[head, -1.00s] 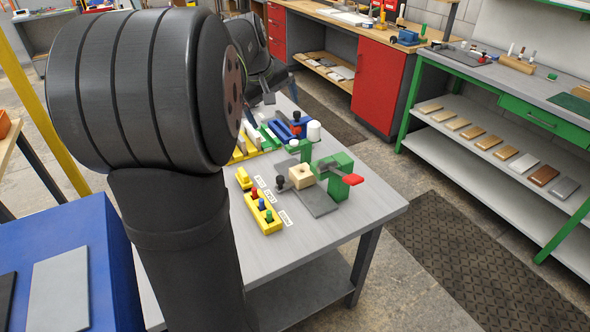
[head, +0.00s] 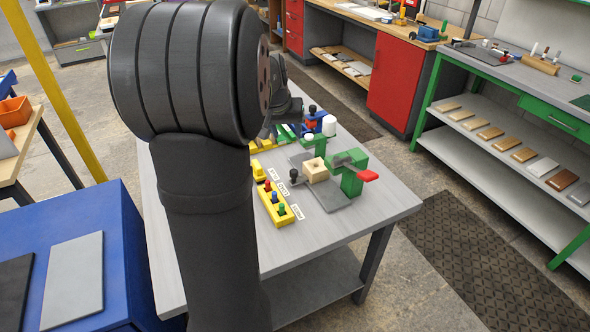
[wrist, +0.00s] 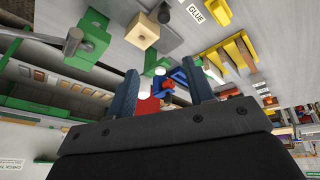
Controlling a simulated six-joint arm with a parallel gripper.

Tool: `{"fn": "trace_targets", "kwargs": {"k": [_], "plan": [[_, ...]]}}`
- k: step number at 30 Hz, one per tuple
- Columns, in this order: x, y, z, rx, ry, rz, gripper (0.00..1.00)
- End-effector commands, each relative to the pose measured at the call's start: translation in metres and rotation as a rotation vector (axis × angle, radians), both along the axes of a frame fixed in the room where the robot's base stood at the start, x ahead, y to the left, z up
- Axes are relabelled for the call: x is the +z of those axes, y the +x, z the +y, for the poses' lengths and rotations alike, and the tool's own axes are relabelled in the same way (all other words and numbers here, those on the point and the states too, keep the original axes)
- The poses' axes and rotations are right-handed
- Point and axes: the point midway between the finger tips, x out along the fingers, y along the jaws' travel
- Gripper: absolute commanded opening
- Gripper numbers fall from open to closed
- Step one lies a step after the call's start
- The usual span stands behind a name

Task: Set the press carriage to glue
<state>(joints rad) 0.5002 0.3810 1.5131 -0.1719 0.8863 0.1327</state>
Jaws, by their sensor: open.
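The press has a green body (head: 356,172) with a red handle end (head: 368,176). A wooden block with a hole (head: 317,170) sits by the grey plate (head: 334,197), with a black knob (head: 294,174) to its left. In the wrist view the wooden block (wrist: 142,31) and green body (wrist: 86,42) show at the upper left. A white card reading GLUE (wrist: 196,12) lies near the top. My gripper (wrist: 162,70) is open, with nothing seen held; it is apart from the block.
A yellow holder (head: 271,209) with red, blue and green pegs stands before the press, with small white cards beside it. Blue and white items (head: 328,125) stand behind. The table's front right corner (head: 400,212) is clear.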

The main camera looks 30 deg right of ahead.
Motion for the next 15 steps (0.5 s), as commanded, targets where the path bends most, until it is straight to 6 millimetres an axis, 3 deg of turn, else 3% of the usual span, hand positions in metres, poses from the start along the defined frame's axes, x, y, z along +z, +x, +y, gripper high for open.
{"fn": "trace_targets", "kwargs": {"k": [1,6,11,15], "plan": [[-0.012,0.000,0.001,-0.058,0.022,-0.021,0.48],[-0.032,0.000,0.004,-0.191,0.070,-0.076,0.48],[-0.043,0.002,0.002,-0.218,0.081,-0.088,0.48],[-0.062,0.008,-0.003,-0.217,0.081,-0.085,0.48]]}}
